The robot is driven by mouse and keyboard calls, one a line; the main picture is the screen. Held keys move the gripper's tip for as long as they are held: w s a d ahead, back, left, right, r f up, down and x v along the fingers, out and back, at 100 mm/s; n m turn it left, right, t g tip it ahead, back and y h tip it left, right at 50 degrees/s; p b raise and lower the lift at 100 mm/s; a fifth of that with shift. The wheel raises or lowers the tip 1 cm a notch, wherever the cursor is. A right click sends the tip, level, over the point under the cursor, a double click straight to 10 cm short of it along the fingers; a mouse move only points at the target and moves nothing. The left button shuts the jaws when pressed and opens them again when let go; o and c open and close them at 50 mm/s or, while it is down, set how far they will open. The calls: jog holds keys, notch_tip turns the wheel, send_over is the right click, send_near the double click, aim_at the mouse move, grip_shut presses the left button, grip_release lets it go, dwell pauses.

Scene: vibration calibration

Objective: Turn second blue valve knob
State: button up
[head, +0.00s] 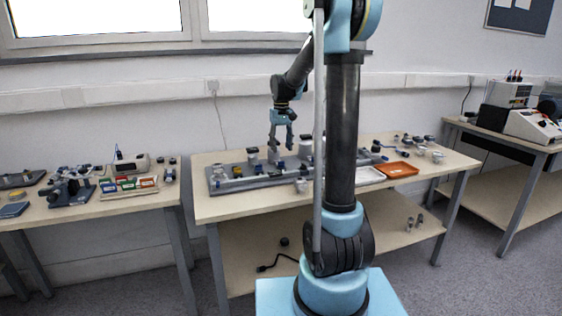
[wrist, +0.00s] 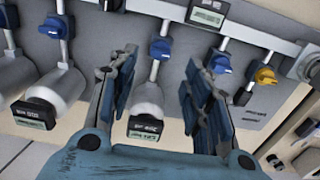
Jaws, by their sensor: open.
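Several blue valve knobs sit on thin pipes of a grey panel in the wrist view. One blue knob (wrist: 160,47) appears between my fingertips, apart from both. Another blue knob (wrist: 54,27) is to the left, and a third blue knob (wrist: 218,62) is to the right, just beyond the right finger. A yellow knob (wrist: 265,76) is further right. My gripper (wrist: 160,60) is open and empty, pointing at the panel. In the head view my gripper (head: 281,143) hangs above the grey panel (head: 222,186) on the middle table. The knobs are too small there to tell apart.
Grey cylinders with black displays (wrist: 146,128) stand under the pipes, one between my fingers. A display gauge (wrist: 207,12) is at the top. On the table, an orange tray (head: 397,169) and white tray (head: 370,175) lie right of the panel.

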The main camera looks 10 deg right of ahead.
aim_at(281, 164)
notch_tip(281, 164, down, 7)
jog(key=shift+r, duration=0.2)
dwell(0.3)
grip_shut()
